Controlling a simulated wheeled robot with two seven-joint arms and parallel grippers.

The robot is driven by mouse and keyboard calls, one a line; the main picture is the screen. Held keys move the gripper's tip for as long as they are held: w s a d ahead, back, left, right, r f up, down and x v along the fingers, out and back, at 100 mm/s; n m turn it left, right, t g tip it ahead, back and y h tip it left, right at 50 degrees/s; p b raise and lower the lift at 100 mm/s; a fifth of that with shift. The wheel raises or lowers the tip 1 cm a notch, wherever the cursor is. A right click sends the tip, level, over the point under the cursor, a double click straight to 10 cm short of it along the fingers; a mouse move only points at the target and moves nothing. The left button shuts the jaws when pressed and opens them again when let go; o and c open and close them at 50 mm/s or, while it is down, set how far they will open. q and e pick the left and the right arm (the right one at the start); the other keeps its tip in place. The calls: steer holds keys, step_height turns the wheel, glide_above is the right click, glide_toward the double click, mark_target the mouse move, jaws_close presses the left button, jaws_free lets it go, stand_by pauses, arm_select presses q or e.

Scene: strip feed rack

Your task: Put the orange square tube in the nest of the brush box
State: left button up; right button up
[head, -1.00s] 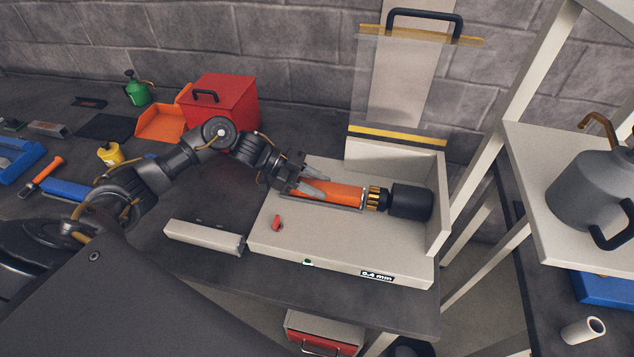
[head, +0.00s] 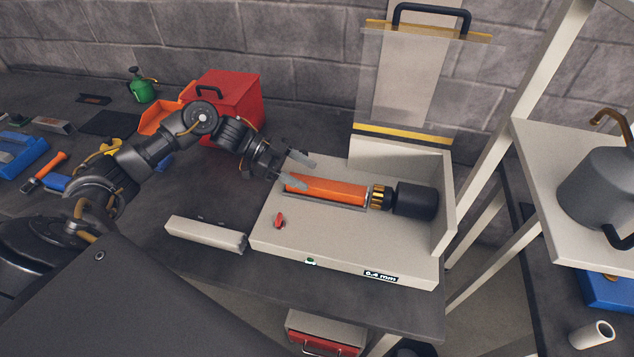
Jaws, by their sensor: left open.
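The orange square tube (head: 328,190) lies lengthwise in the nest of the brush box (head: 320,245). Its right end is at the brass-coloured brush (head: 378,197) in front of the black motor (head: 414,200). I cannot tell if it touches the brush. My left gripper (head: 298,170) is open and empty at the tube's left end, its two fingers apart and pointing right. The box's clear guard with a black handle (head: 432,12) stands raised at the back. My right gripper is not in view.
A red switch (head: 279,221) sits on the box's front left. A pale bar (head: 206,234) lies left of the box. A red case (head: 230,105) and an orange bin (head: 160,118) stand behind my left arm. A shelf with a grey can (head: 600,190) is at the right.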

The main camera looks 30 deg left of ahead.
arm_select(q)
steer(key=b+v, duration=0.1)
steer(key=v, duration=0.5)
steer(key=shift+a, duration=0.25)
steer(key=shift+r, duration=0.15)
